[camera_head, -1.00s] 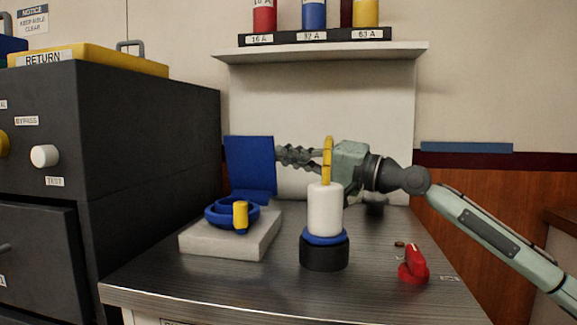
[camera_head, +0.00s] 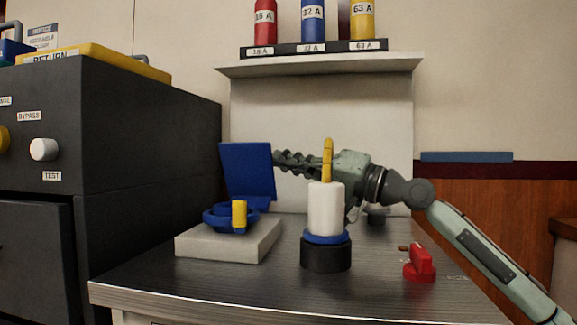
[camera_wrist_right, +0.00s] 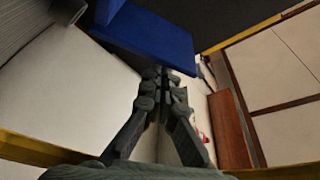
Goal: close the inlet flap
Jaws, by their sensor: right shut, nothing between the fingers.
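The inlet flap (camera_head: 247,172) is a blue square plate, standing raised and leaning back slightly behind the round blue inlet (camera_head: 214,218). The inlet has a yellow peg (camera_head: 239,214) at its front and sits on a pale block (camera_head: 210,246). My right gripper (camera_head: 278,162) is shut and empty, its fingertips pointing left at the flap's right edge. In the right wrist view the flap (camera_wrist_right: 150,36) lies just beyond the closed fingertips (camera_wrist_right: 160,75); I cannot tell whether they touch. My left gripper is not in view.
A white cylinder (camera_head: 326,208) with a blue ring and black base stands in front of my right gripper, with a yellow upright piece (camera_head: 327,160) above it. A red knob (camera_head: 419,262) is at right. A dark cabinet (camera_head: 150,145) stands left; a shelf (camera_head: 320,64) hangs above.

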